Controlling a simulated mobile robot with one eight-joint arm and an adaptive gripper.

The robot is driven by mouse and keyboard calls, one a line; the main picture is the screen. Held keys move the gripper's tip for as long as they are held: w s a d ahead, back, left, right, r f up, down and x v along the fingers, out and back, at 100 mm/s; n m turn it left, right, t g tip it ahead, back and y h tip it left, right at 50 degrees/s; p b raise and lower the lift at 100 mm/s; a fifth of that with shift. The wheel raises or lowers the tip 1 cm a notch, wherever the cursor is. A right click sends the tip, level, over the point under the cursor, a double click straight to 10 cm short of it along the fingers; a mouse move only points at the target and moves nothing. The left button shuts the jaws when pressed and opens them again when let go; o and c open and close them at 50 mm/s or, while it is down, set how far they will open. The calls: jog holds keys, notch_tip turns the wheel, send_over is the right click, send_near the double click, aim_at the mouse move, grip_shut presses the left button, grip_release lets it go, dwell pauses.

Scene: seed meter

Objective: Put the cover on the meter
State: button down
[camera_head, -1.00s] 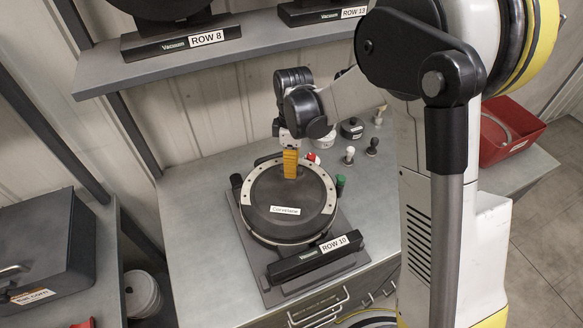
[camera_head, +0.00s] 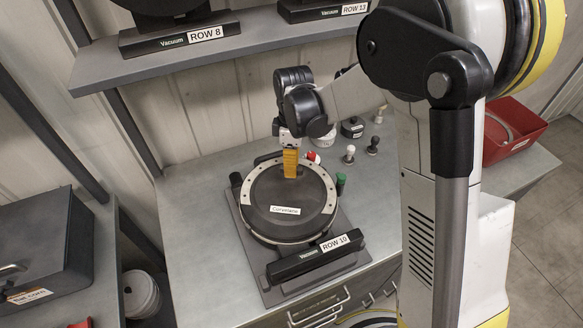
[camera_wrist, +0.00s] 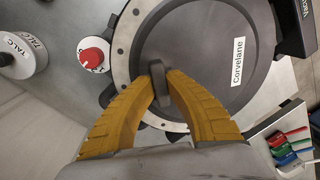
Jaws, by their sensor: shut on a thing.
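The dark round cover (camera_head: 292,196), labelled "Corvelane", lies over the top of the meter, inside its pale ring (camera_head: 330,200). It looks level and roughly centred; whether it is fully seated cannot be told. The meter stands on a dark base with a "ROW 10" front bar (camera_head: 313,257). In the wrist view, the fingers (camera_wrist: 160,82) are shut on the small dark knob of the cover (camera_wrist: 205,45). A red-topped knob (camera_wrist: 91,58) sits beside the ring.
Several small knobs and containers stand behind the meter, including a white knob (camera_head: 350,152). A white "TALC" container (camera_wrist: 22,55) is near. A red bin (camera_head: 512,130) stands at right. A shelf (camera_head: 185,62) with a "ROW 8" unit hangs above left. Bench is clear left of the meter.

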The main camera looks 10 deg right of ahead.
dwell(0.3)
jog(key=c, duration=1.4)
grip_release()
jog(key=shift+r, duration=0.1)
jog(key=shift+c, duration=0.4)
jog(key=shift+r+p, duration=2.95)
jog(key=shift+r, duration=1.75)
jog(key=shift+s+d+r+b, duration=0.1)
jog(key=shift+s+d+b, duration=0.15)
jog(key=shift+b, duration=0.2)
jog(key=s+d+f+m+t+b, duration=0.3)
jog(key=s+d+m+t+b, duration=0.5)
jog(key=s+d+m+b, duration=0.3)
jog(key=s+m+b, duration=0.4)
jog(key=s, duration=0.1)
jog(key=shift+s+d, duration=0.2)
